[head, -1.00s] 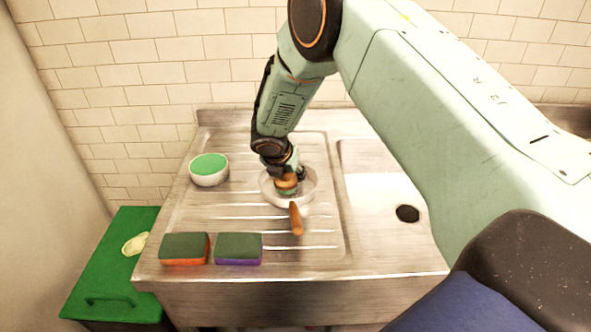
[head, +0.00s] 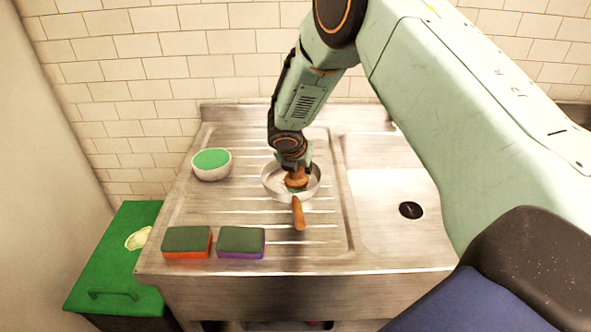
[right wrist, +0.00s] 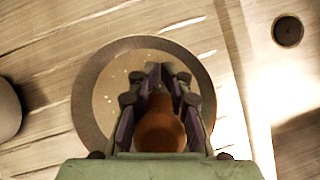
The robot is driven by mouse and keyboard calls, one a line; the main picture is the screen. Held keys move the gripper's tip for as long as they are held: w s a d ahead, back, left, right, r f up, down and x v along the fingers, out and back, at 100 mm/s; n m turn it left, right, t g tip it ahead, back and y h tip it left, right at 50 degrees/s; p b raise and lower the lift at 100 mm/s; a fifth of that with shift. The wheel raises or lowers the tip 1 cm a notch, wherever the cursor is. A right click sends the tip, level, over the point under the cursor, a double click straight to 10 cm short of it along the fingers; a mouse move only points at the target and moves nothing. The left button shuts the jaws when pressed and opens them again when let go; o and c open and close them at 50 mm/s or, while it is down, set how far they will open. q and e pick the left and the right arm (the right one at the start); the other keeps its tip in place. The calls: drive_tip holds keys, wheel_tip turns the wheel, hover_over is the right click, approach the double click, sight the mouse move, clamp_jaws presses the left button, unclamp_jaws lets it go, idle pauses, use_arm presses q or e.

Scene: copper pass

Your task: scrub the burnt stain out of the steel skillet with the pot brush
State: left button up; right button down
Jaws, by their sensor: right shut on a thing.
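The steel skillet (head: 268,184) sits on the ribbed drainboard, its brown handle (head: 299,213) toward the front. It also shows in the right wrist view (right wrist: 88,95), with small pale specks on its floor. My right gripper (head: 292,172) is over the skillet, pointing down, shut on the pot brush (head: 297,181). The brush's rounded brown top shows between the fingers in the right wrist view (right wrist: 160,128). The brush's lower end is inside the skillet; its bristles are mostly hidden. I cannot make out the burnt stain. My left gripper is not in view.
A white bowl of green stuff (head: 211,165) stands at the back left. An orange sponge (head: 187,243) and a purple sponge (head: 241,243) lie along the front edge. The sink basin (head: 385,220) with its drain is right. A green-lidded bin (head: 115,260) stands left, below.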

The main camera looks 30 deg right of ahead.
drive_tip(key=shift+s+f, duration=0.15)
drive_tip(key=r+p, duration=0.2)
drive_tip(key=shift+w+r+p, duration=0.2)
drive_tip(key=shift+r+p, duration=0.05)
drive_tip(key=shift+p, duration=0.05)
wheel_tip(320, 180, up, 3)
drive_tip(key=p, duration=0.2)
drive_tip(key=shift+s+p, duration=0.1)
drive_tip(key=shift+p, duration=0.2)
drive_tip(key=shift+r+p, duration=0.35)
drive_tip(key=shift+r, duration=0.05)
drive_tip(key=shift+f, duration=0.1)
wheel_tip(320, 180, up, 3)
drive_tip(key=p, duration=0.2)
drive_tip(key=shift+p, duration=0.35)
